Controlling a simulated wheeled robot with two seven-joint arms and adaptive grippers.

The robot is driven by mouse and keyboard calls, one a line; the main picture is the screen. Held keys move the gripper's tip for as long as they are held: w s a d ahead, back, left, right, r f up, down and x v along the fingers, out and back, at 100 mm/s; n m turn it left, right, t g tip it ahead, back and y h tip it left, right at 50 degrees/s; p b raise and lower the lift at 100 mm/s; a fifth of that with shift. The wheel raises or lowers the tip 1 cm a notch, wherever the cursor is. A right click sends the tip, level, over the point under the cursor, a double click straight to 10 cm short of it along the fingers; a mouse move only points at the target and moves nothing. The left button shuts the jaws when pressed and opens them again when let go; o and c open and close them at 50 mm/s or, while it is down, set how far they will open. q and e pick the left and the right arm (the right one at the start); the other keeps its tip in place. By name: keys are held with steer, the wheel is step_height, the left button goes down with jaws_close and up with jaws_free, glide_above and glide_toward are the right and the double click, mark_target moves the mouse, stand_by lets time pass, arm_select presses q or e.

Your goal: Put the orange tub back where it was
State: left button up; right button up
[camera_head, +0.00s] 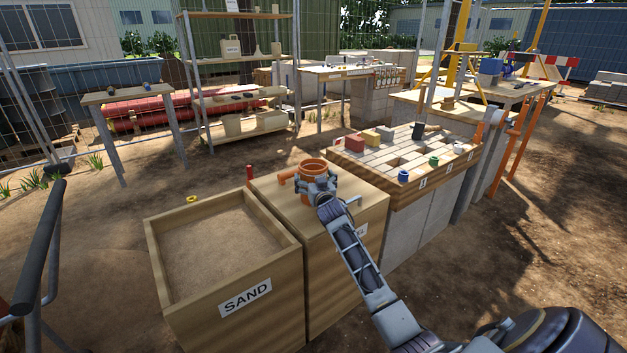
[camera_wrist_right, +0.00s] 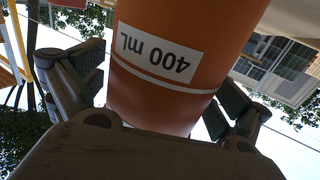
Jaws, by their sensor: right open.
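The orange tub (camera_head: 313,168) stands upright on the wooden box beside the sand bin in the head view, with an orange part sticking out to its left. In the right wrist view the tub (camera_wrist_right: 180,45) fills the middle, its "400 mL" label upside down. My right gripper (camera_head: 318,184) is at the tub's near side and partly hides it. In the wrist view the right gripper's fingers (camera_wrist_right: 158,92) are open, one on each side of the tub. I cannot tell whether they touch it. My left gripper is not in view.
The sand bin (camera_head: 172,305) is left of the box. A block-topped bench (camera_head: 390,165) with coloured blocks and small cups stands to the right. A shelf rack (camera_head: 238,58) and a small table (camera_head: 125,95) stand behind. Bare ground lies between them.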

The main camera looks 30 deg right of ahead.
steer(key=shift+r, duration=0.1)
steer(key=shift+s+a, duration=0.15)
steer(key=shift+s, duration=0.25)
steer(key=shift+s+a+p, duration=0.2)
steer(key=shift+s+p, duration=0.2)
steer(key=shift+s, duration=0.2)
steer(key=shift+p+v, duration=0.3)
steer(key=shift+v, duration=0.8)
steer(key=shift+p+v, duration=0.35)
steer(key=shift+v, duration=0.75)
steer(key=shift+p+v, duration=0.3)
steer(key=shift+v, duration=1.8)
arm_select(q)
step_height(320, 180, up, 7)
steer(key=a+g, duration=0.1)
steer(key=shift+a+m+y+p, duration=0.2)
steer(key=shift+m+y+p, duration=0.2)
arm_select(e)
steer(key=shift+s+a, duration=0.2)
steer(key=shift+s, duration=0.45)
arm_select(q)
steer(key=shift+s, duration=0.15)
